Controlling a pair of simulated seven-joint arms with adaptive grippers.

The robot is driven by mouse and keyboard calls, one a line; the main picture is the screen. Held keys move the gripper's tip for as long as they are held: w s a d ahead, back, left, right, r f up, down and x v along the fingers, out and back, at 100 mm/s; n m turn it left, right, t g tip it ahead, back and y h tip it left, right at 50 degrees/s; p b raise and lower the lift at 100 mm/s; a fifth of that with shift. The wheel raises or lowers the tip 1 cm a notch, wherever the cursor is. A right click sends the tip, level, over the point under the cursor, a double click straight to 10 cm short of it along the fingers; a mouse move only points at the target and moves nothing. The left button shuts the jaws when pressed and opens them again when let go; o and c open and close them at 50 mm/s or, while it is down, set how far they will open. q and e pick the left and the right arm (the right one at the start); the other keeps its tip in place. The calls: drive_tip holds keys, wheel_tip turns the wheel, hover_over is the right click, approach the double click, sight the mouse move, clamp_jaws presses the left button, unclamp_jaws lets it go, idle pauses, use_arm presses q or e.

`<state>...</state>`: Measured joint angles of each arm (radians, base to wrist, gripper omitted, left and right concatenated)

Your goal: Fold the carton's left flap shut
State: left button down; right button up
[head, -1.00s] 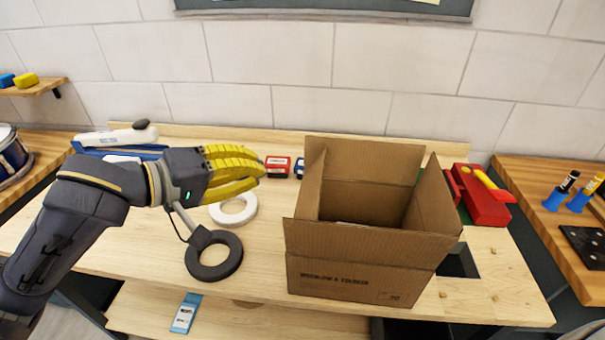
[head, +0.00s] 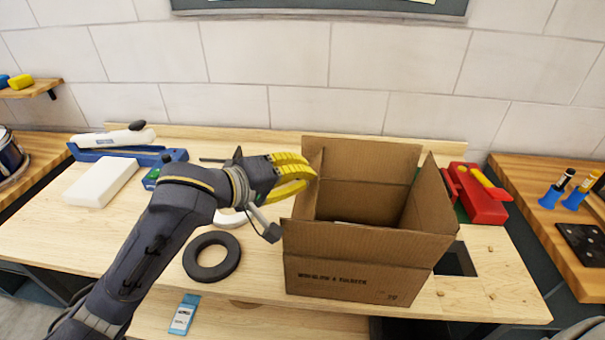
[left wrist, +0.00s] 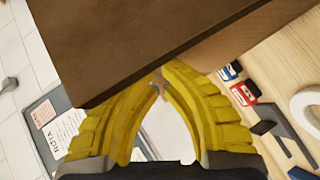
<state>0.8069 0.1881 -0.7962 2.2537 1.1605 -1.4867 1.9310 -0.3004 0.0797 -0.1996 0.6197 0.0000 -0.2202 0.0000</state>
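The brown carton (head: 350,278) stands open on the bench in the head view, with its flaps raised. Its left flap (head: 304,204) stands upright, partly hidden by my left gripper (head: 312,175). The yellow fingers are at the flap's outer left side, tips very close to it; I cannot tell if they touch. In the left wrist view, cardboard (left wrist: 150,40) fills the top, just beyond the fingertips (left wrist: 160,82). The finger tips come together with nothing between them. My right gripper is not in view.
A black ring (head: 212,257) and a partly hidden white ring (head: 231,218) lie left of the carton. A white block (head: 102,181) and a blue-and-white tool (head: 120,145) are farther left. A red toolbox (head: 480,196) stands right of the carton. The tiled wall (head: 235,60) is behind.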

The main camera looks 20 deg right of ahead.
use_arm(q)
drive_tip(key=shift+s+d, duration=0.1)
drive_tip(key=shift+d, duration=0.1)
idle(0.4)
drive_tip(key=shift+s+d+f, duration=0.1)
drive_tip(key=shift+d, duration=0.15)
